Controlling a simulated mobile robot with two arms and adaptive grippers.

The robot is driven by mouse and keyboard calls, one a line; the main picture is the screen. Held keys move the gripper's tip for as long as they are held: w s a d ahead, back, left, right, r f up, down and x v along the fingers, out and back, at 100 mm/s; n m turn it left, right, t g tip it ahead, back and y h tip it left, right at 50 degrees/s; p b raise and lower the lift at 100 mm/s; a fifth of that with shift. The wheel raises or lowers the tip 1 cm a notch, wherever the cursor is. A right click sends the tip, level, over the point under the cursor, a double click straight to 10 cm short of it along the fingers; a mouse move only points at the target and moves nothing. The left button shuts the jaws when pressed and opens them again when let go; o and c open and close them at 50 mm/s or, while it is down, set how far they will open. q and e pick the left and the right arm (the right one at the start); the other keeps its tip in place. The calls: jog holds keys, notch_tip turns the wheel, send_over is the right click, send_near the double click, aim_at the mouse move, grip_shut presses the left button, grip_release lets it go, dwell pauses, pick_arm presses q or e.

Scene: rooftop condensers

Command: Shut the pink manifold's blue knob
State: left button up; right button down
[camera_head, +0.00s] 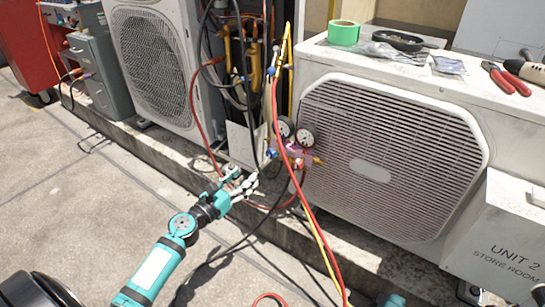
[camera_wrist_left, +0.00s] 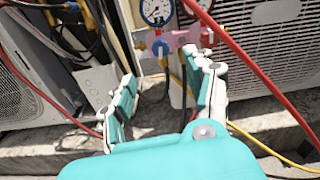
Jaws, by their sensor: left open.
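The pink manifold (camera_head: 294,153) hangs in front of the right condenser unit, with two round gauges (camera_head: 305,134) above it. Its blue knob (camera_head: 271,154) is at its left end. In the left wrist view the blue knob (camera_wrist_left: 160,47) shows beyond the fingertips, below a gauge (camera_wrist_left: 155,11) and at the left of the pink body (camera_wrist_left: 186,38). My left gripper (camera_head: 243,179) is open and empty, below and left of the knob and apart from it. Its spread fingers (camera_wrist_left: 168,76) frame the space below the knob.
Red and yellow hoses (camera_head: 311,215) hang in front of the manifold and down to the ground. The right condenser (camera_head: 390,160) stands close behind it. Tape (camera_head: 344,32) and pliers (camera_head: 507,78) lie on top.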

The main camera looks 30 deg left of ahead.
aim_at(269, 154)
pick_arm(q)
jog(key=w+b, duration=0.1)
jog(key=w, duration=0.3)
jog(key=w+d, duration=0.1)
jog(key=w, duration=0.4)
jog(key=w+b, duration=0.1)
jog(key=w, duration=0.3)
jog(key=shift+w+d+f+b, duration=0.1)
jog(key=shift+w+d+b, duration=0.25)
jog(key=shift+w+d, duration=0.05)
grip_shut()
